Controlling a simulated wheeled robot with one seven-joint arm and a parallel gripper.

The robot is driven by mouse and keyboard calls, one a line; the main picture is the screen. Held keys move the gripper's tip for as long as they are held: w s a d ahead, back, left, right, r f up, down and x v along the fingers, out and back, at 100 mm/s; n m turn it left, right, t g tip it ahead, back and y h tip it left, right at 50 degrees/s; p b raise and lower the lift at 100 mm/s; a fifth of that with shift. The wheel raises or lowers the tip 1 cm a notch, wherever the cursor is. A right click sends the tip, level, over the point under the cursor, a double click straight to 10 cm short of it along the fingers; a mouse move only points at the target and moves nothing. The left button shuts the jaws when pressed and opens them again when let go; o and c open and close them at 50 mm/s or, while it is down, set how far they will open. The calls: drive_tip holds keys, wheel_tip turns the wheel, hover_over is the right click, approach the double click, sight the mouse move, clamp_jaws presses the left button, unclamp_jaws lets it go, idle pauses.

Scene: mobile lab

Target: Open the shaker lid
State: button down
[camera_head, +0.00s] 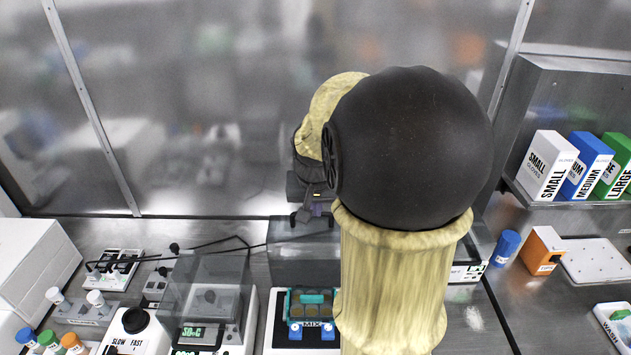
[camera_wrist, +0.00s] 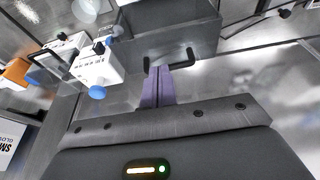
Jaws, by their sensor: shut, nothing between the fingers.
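A smoky grey, box-like lid (camera_head: 300,255) with a black bar handle (camera_head: 301,215) stands on the bench behind my arm; I take it as the shaker lid. The lid also shows at the top of the wrist view (camera_wrist: 172,28), with its handle (camera_wrist: 184,63) along its near edge.
A heater with a clear cover (camera_head: 212,285) stands to the left. A tube rack marked MIX (camera_head: 311,312) is in front of the lid. An orange box (camera_head: 541,251) and blue cup (camera_head: 506,246) are to the right. A metal wall panel (camera_head: 200,120) rises behind.

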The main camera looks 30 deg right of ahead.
drive_tip(key=v, duration=1)
drive_tip(key=shift+r+b, duration=0.25)
drive_tip(key=shift+b, duration=0.2)
drive_tip(key=shift+f, duration=0.1)
drive_tip(key=s+a+f+n+y, duration=0.1)
drive_tip(key=s+a+f+n, duration=0.2)
drive_tip(key=a+f, duration=0.3)
drive_tip(key=s+a+f+n+y, duration=0.1)
drive_tip(key=s+a+f+n, duration=0.1)
drive_tip(key=a+f, duration=0.5)
wheel_tip(320, 180, down, 6)
drive_tip(key=shift+s+a+f+n, duration=0.25)
drive_tip(key=shift+s+n, duration=0.1)
drive_tip(key=shift+n, duration=0.35)
drive_tip(key=c, duration=1.5)
unclamp_jaws()
drive_tip(key=shift+o, duration=0.2)
drive_tip(key=shift+w+r, duration=0.1)
